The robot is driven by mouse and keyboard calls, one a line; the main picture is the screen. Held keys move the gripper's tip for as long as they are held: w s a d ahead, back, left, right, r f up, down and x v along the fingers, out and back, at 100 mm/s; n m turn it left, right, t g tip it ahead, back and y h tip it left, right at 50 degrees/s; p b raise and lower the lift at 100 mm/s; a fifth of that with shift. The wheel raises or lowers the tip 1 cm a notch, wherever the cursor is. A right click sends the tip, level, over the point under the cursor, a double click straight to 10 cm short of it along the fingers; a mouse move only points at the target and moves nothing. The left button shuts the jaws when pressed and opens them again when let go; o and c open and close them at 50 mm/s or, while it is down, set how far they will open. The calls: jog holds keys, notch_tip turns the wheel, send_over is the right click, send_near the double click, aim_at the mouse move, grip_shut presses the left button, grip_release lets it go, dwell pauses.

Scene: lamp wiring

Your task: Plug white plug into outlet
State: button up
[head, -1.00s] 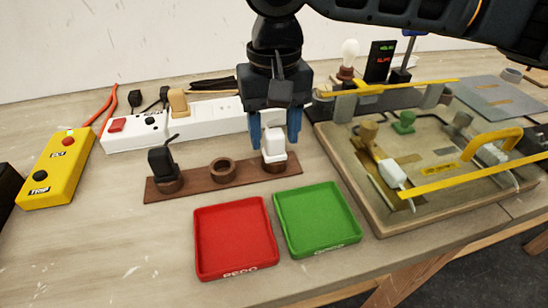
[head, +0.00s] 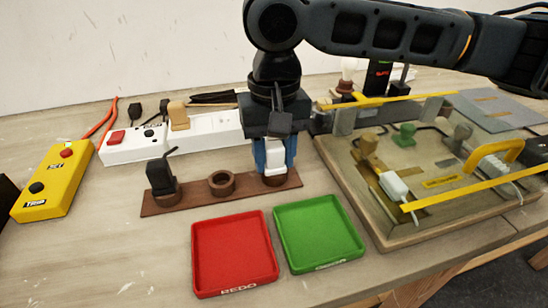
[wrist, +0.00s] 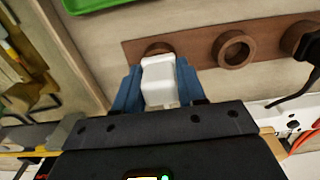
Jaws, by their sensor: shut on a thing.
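My gripper (head: 275,155) points down at the right end of the brown holder strip (head: 203,198), its blue fingers shut on the white plug (head: 275,158). In the wrist view the white plug (wrist: 159,82) sits between the blue fingers, over the end ring of the strip. I cannot tell whether it still rests in that ring.
A black plug (head: 160,177) stands in the holder's left ring; the middle ring (head: 222,183) is empty. Red (head: 196,268) and green (head: 358,250) trays lie in front. A yellow control box (head: 55,185) is left. A wooden fixture board (head: 385,235) with yellow bars stands close on the right.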

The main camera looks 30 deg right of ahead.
aim_at(274, 144)
jog(key=shift+r+p, duration=2.55)
jog(key=shift+p, duration=0.1)
jog(key=shift+w+d, duration=0.1)
